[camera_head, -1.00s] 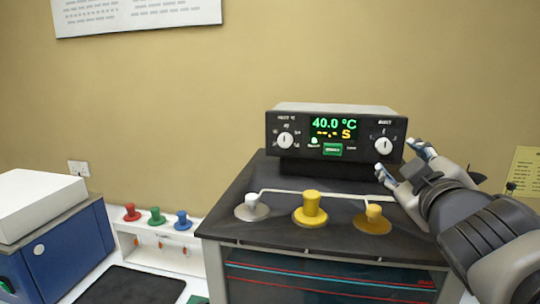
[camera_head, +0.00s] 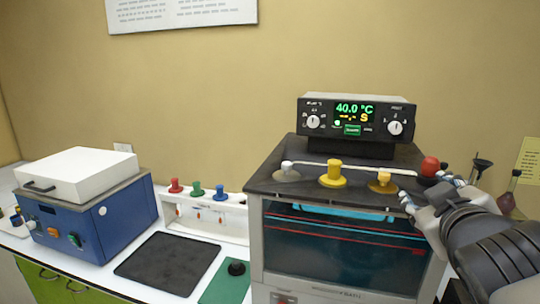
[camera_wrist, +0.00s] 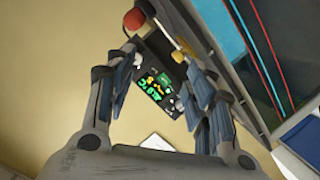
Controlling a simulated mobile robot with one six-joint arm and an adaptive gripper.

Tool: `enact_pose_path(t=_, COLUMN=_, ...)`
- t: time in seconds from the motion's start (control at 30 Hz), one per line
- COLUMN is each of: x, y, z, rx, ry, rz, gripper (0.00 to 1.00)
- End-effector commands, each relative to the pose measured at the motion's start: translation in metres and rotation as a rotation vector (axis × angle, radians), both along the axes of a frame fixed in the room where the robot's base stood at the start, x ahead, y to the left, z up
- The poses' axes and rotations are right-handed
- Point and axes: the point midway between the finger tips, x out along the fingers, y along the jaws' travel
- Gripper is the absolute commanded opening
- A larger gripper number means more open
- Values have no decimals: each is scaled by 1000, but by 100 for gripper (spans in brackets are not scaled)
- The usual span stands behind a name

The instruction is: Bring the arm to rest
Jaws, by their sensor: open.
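My gripper (camera_head: 424,191) is at the right of the head view, in front of the right end of the heated bath (camera_head: 340,256). Its fingers are spread and hold nothing. A red knob (camera_head: 430,166) shows just behind the fingertips on the bath's dark top. In the wrist view my gripper (camera_wrist: 158,85) has its fingers apart, with the control unit (camera_wrist: 158,82) seen between them. The red knob (camera_wrist: 135,19) is near the top of that view. The control unit (camera_head: 357,118) reads 40.0 °C in the head view.
Yellow stoppers (camera_head: 333,174) stand on the bath top. Dark funnels and flasks (camera_head: 481,167) stand right of my gripper. A rack with coloured stoppers (camera_head: 205,215), a black mat (camera_head: 168,262) and a blue box (camera_head: 100,220) with a white lid lie to the left.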

Motion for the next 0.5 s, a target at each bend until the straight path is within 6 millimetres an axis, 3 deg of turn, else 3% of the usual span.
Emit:
enact_pose_path(t=0.27, x=-58, y=35, z=-90, rx=276, ry=257, rz=-97, gripper=49)
enact_pose_path(t=0.4, x=-111, y=73, z=-149, rx=448, ry=469, rz=-131, gripper=49)
enact_pose_path(t=0.5, x=-149, y=100, z=-181, rx=544, ry=614, rz=-142, gripper=49)
